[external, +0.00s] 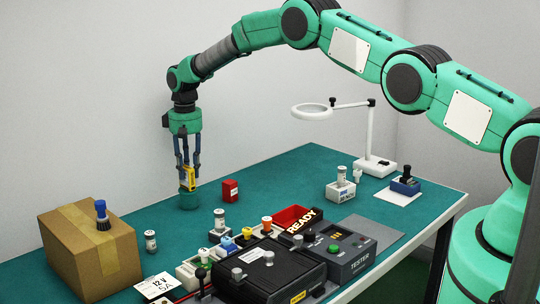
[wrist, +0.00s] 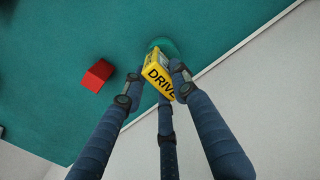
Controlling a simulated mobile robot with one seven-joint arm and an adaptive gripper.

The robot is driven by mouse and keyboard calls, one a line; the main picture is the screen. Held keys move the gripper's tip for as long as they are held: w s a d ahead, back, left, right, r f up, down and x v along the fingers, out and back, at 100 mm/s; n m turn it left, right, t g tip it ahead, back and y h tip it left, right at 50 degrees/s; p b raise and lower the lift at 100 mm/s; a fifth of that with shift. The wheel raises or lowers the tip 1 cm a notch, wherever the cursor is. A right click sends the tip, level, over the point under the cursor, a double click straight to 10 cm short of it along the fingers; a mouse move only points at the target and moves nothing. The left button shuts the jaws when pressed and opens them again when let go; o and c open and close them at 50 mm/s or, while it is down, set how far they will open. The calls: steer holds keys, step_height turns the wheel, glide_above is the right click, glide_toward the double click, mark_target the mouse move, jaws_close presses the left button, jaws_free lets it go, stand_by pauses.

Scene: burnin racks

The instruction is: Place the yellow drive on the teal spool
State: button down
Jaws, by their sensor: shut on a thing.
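The yellow drive (external: 188,178) is held between the fingers of my gripper (external: 187,172), with its "DRIVE" face showing in the wrist view (wrist: 157,78). My gripper is shut on it, pointing down. The teal spool (external: 188,200) stands on the teal table directly below the drive. In the wrist view the spool (wrist: 163,46) shows as a round teal top, partly hidden behind the drive. The drive's lower end is at or just above the spool top; I cannot tell whether they touch.
A red block (external: 230,190) stands just right of the spool. A cardboard box (external: 92,245) is at the left front. A tester (external: 335,250), a red READY bin (external: 293,217) and several small parts crowd the front. A magnifier lamp (external: 374,140) stands at the back right.

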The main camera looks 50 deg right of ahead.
mark_target(188, 166)
steer(key=shift+f, duration=0.15)
steer(key=c, duration=1.4)
jaws_free()
steer(key=shift+o, duration=0.2)
step_height(188, 166, up, 12)
steer(key=b, duration=0.1)
steer(key=shift+r, duration=0.2)
